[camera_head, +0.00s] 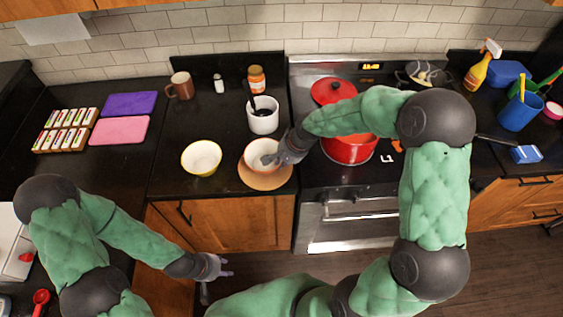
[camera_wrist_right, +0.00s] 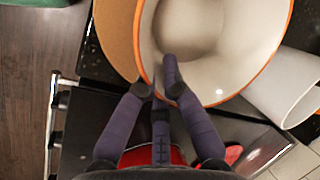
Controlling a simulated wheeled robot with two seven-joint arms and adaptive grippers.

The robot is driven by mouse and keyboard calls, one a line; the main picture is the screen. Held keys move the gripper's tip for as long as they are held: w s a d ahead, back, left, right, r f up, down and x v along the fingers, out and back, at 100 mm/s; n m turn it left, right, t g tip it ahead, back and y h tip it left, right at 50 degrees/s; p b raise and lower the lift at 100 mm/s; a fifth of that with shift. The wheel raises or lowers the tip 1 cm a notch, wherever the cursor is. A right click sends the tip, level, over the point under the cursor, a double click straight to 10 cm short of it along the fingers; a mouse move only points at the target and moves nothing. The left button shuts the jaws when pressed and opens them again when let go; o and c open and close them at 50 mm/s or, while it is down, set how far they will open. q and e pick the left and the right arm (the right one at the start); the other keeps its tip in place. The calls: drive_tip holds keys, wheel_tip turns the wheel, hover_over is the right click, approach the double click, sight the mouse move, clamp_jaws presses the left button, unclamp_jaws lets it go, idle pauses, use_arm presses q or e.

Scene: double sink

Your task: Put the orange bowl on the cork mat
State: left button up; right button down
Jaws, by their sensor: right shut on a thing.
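The orange bowl (camera_head: 258,150), pale inside with an orange rim, is over the far part of the round cork mat (camera_head: 265,183) on the dark counter. I cannot tell whether its base touches the mat. My right gripper (camera_head: 273,158) is shut on the bowl's right side. In the right wrist view, fingers (camera_wrist_right: 165,90) straddle the rim of the bowl (camera_wrist_right: 225,60), and part of the cork mat (camera_wrist_right: 117,35) shows beyond it. My left gripper (camera_head: 220,268) is open and empty in front of the counter, low and away from the bowl.
A yellow-rimmed bowl (camera_head: 201,157) stands just left of the mat. A white canister (camera_head: 263,117) holding a utensil stands behind it. A red pot (camera_head: 350,149) is on the stove to the right. Counter in front of the brown mug (camera_head: 181,85) is clear.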

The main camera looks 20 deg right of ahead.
drive_tip(key=c, duration=1.8)
unclamp_jaws()
drive_tip(key=shift+f, duration=0.15)
drive_tip(key=o, duration=0.4)
drive_tip(key=shift+r, duration=0.35)
drive_tip(key=p+v, duration=0.2)
drive_tip(key=v, duration=0.9)
drive_tip(key=shift+s+d+r, duration=0.1)
drive_tip(key=shift+d+r, duration=0.05)
drive_tip(key=shift+r, duration=0.15)
